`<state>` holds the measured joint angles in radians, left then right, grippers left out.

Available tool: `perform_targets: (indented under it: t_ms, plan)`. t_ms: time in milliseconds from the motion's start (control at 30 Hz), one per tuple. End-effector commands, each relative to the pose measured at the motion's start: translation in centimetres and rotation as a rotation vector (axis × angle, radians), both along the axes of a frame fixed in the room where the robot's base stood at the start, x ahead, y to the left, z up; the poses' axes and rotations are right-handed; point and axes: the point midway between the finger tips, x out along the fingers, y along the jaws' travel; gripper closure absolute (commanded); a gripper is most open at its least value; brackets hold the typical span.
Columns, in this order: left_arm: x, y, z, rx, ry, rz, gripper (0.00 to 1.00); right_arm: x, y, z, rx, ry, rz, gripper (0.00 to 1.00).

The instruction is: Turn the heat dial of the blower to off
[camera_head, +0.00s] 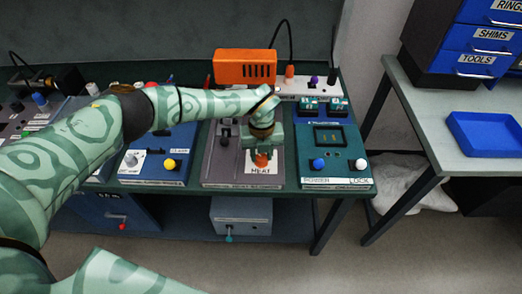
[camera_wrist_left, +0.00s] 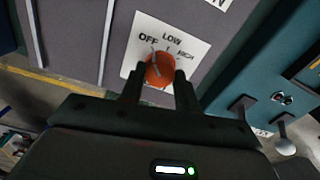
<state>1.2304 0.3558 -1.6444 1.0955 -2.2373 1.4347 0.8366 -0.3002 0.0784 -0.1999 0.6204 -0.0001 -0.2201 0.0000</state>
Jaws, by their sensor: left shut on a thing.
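The orange heat dial (camera_head: 261,161) stands at the front of a grey panel (camera_head: 222,172), just above its HEAT label. In the left wrist view the round orange dial (camera_wrist_left: 160,70) sits on a white plate marked OFF, LOW and HIGH. A grey pointer on it is directed up and slightly left, close to the OFF mark. My left gripper (camera_head: 261,148) reaches down over the dial from above. In the wrist view its dark fingers (camera_wrist_left: 160,84) are shut on the dial, one on each side. My right gripper is not in view.
An orange vented box (camera_head: 245,67) stands behind the panel. A side table (camera_head: 440,130) holds a blue tray (camera_head: 485,133).

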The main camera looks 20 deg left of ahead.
Motion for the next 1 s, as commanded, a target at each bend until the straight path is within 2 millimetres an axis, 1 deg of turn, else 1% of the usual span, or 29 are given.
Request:
perform_targets:
  t_ms: [200, 600, 633, 700, 1000]
  plan:
    - [0.08, 0.04, 0.12, 0.000, -0.002, 0.041, 0.91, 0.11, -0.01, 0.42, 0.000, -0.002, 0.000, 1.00]
    - [0.09, 0.03, 0.07, 0.000, -0.002, 0.047, 0.91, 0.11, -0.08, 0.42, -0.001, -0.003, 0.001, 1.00]
    - [0.09, 0.03, 0.07, 0.000, -0.002, 0.047, 0.62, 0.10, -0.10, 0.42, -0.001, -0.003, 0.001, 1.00]
    - [0.09, 0.03, 0.07, 0.000, -0.002, 0.046, 0.46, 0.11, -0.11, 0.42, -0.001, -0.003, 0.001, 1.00]
    - [0.07, 0.02, 0.22, 0.000, -0.001, 0.045, 0.46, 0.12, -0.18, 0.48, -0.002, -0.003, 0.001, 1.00]
